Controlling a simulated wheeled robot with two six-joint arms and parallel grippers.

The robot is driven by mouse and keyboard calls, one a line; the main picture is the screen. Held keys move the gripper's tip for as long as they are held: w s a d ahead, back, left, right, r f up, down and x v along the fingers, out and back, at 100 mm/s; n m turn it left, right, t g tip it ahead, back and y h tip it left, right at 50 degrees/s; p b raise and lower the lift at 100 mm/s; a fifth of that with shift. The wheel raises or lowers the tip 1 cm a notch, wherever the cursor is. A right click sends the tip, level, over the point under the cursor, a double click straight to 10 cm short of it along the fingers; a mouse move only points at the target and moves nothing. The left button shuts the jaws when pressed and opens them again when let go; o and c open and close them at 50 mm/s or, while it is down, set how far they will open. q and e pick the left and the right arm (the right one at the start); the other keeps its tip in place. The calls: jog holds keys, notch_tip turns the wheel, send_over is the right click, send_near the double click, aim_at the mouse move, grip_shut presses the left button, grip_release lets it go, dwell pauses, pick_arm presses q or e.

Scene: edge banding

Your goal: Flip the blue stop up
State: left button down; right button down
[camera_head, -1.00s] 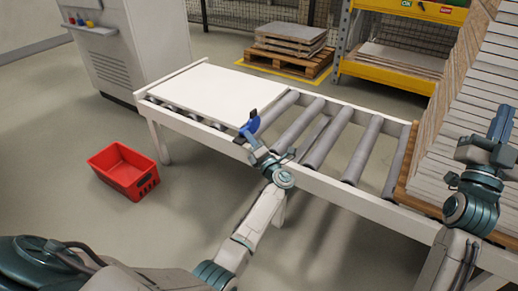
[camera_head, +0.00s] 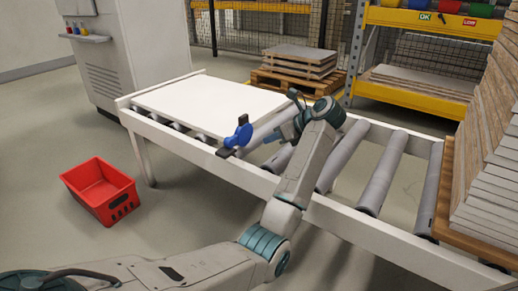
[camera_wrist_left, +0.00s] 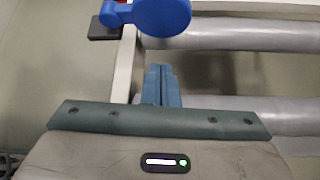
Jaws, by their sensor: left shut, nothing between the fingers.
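The blue stop (camera_head: 240,137) is on the near rail of the roller table, at the right end of the white panel (camera_head: 210,103). Its blue part rises above the rail, with a dark piece at its foot. In the left wrist view, its rounded blue end (camera_wrist_left: 163,16) shows at the top. My left gripper (camera_head: 271,138) is shut and empty, over the rollers just right of the stop. In the left wrist view, its closed fingertips (camera_wrist_left: 159,68) point at the blue end with a small gap in the picture. My right gripper is not in view.
The roller table's near rail (camera_head: 345,218) runs below my left arm. Bare rollers (camera_head: 383,172) lie to the right, then a tall stack of boards (camera_head: 490,185). A red crate (camera_head: 100,190) stands on the floor at left. A grey cabinet (camera_head: 135,50) stands behind.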

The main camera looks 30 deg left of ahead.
aim_at(243, 151)
pick_arm(q)
jog(key=shift+d+r, duration=0.1)
jog(key=b+x, duration=0.5)
jog(key=x, duration=0.4)
jog(key=shift+a+f, duration=0.4)
jog(key=shift+w, duration=0.15)
